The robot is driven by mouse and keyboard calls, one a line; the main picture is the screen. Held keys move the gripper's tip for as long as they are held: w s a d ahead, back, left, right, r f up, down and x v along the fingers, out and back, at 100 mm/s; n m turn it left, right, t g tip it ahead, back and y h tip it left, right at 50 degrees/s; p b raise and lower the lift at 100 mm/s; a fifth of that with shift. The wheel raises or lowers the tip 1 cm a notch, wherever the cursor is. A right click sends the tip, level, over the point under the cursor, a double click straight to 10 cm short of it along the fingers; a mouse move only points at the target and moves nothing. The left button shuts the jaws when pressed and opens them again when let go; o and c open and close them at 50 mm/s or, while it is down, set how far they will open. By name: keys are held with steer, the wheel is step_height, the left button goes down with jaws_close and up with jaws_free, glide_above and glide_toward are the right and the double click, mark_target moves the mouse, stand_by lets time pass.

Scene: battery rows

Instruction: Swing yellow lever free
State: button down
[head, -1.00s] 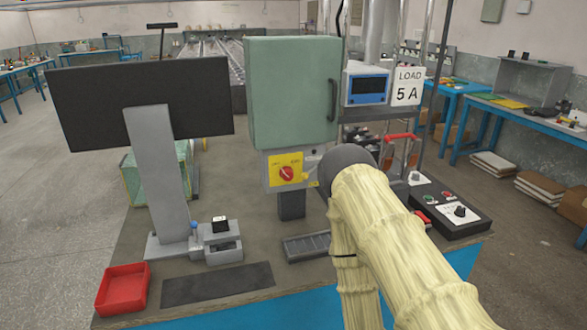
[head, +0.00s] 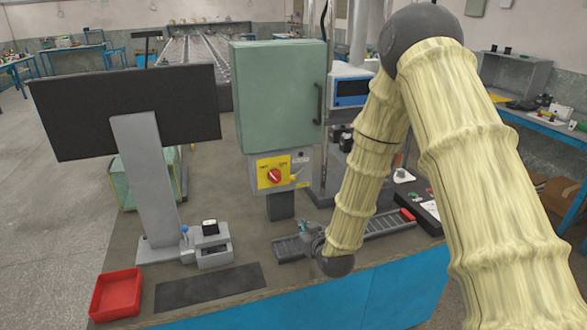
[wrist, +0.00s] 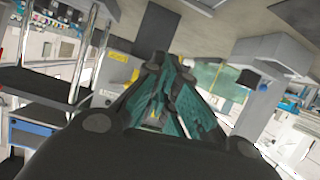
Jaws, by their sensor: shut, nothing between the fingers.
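A grey switch box with a yellow plate and red rotary knob (head: 273,175) hangs below the green cabinet (head: 280,95). A small yellow piece (head: 296,177) at the box's right side looks like the yellow lever, too small to tell its position. My gripper (head: 306,229) is low over the bench, below and in front of the box, apart from the lever. In the wrist view its teal fingers (wrist: 156,62) are together with nothing between them. A yellow patch (wrist: 118,57) shows just beyond them on the left; I cannot tell whether it is the lever.
A grey slotted rail (head: 385,222) lies on the bench under my gripper, with a red piece at its right end. A monitor (head: 125,112) stands left, a red tray (head: 116,294) at front left. A dark mat (head: 210,287) lies flat. Metal posts stand right of the cabinet.

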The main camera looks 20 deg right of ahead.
steer(key=w+r+t, duration=0.1)
steer(key=w+r, duration=0.2)
steer(key=r, duration=0.4)
steer(key=w+d+r+t, duration=0.1)
steer(key=w+r+t, duration=0.1)
steer(key=r, duration=0.5)
steer(key=shift+w+d+r+t+p, duration=0.3)
steer(key=shift+w+r+p, duration=0.05)
steer(key=shift+w, duration=0.35)
steer(key=shift+w+d+f+p, duration=0.1)
steer(key=shift+w+f+p, duration=0.65)
steer(key=shift+w, duration=1.05)
steer(key=shift+w+a+f+p, duration=0.1)
steer(key=shift+w+f+p, duration=0.65)
steer(key=shift+w, duration=1)
steer(key=shift+w+d+f+p, duration=0.1)
steer(key=shift+w+f+p, duration=0.65)
steer(key=shift+w, duration=1.05)
